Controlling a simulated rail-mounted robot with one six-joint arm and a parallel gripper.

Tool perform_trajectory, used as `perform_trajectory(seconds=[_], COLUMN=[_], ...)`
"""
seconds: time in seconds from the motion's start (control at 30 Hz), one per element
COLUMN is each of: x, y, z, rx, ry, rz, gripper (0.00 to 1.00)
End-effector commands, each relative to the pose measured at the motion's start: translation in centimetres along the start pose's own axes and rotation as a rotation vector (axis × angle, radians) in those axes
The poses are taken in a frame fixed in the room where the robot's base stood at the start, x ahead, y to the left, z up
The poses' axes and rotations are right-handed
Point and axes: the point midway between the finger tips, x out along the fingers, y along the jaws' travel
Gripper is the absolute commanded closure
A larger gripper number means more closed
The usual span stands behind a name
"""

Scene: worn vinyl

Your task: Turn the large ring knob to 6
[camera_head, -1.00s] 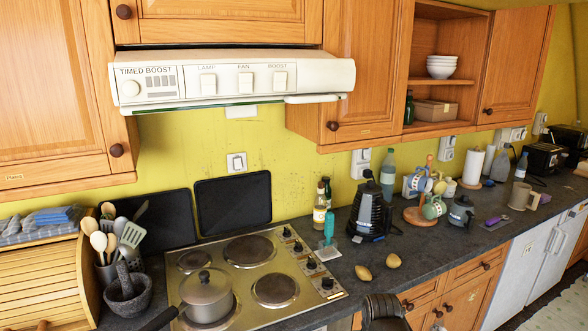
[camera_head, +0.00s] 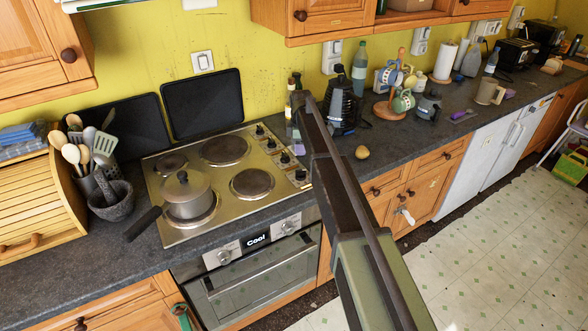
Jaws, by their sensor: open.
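The hob (camera_head: 214,215) is a steel plate set in the dark worktop, with several dark electric rings. A column of several black knobs runs along its right edge, including a rear knob (camera_head: 260,130) and a front knob (camera_head: 299,175). The back-right ring (camera_head: 225,150) looks large. Which knob belongs to the large ring, and the numbers, are too small to tell. My dark arm rises from the bottom right to just right of the knobs. I cannot make out my gripper or its fingers.
A lidded saucepan (camera_head: 186,194) stands on the front-left ring, its handle towards the front left. A mortar (camera_head: 110,199) and utensils are left of the hob. A black kettle (camera_head: 342,105) and potato (camera_head: 362,152) are to the right. The oven (camera_head: 258,280) is below.

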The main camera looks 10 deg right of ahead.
Motion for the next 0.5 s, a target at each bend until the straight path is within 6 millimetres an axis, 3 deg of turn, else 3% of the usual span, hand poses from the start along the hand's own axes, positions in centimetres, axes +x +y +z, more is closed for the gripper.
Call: perform_trajectory(seconds=[0.1, 0.27, 0.5], x=[0.0, 0.5, 4.8], y=[-0.5, -0.5, -0.6], z=[0.1, 0.1, 0.1], rx=[-0.106, -0.114, -0.112], ry=[0.000, 0.000, 0.000], rz=[0.000, 0.000, 0.000], gripper=[0.55, 0.55, 0.55])
